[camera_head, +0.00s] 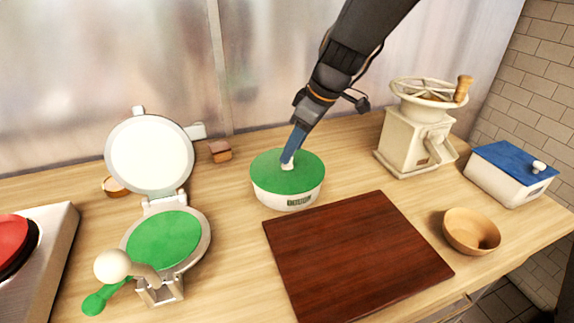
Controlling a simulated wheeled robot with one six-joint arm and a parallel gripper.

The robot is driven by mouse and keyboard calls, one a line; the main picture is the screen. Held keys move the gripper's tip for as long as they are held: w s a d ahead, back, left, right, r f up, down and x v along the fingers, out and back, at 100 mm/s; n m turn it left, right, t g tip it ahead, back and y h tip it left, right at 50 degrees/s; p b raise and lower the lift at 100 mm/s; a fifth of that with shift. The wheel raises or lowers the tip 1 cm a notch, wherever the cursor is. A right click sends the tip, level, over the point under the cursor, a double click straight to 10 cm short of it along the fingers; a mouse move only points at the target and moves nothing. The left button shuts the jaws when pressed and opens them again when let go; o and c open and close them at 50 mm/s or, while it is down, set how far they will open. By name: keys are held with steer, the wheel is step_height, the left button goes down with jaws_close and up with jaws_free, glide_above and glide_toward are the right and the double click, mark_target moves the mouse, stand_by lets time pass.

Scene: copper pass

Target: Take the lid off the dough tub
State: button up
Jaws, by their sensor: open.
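The dough tub (287,201) is a round white tub with a small dark label on its front. It stands on the wooden counter, behind the dark red board. Its flat green lid (306,172) lies on top of it. A small pale knob (287,167) rises from the lid's middle. My gripper (288,160) comes down from the upper right, with its fingertips at the knob. The gripper is open; whether the fingers touch the knob cannot be told. The fingers partly hide the knob.
An open press (205,232) with a green plate stands left, a brown block (220,152) behind it. A dark red board (350,255) lies in front. A cream grinder (395,145), wooden bowl (462,235) and blue-lidded box (500,185) stand right. A red-topped metal unit (55,255) is far left.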

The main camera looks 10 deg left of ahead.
steer(key=shift+x, duration=1.25)
steer(key=shift+c, duration=0.4)
jaws_close()
steer(key=shift+r, duration=0.15)
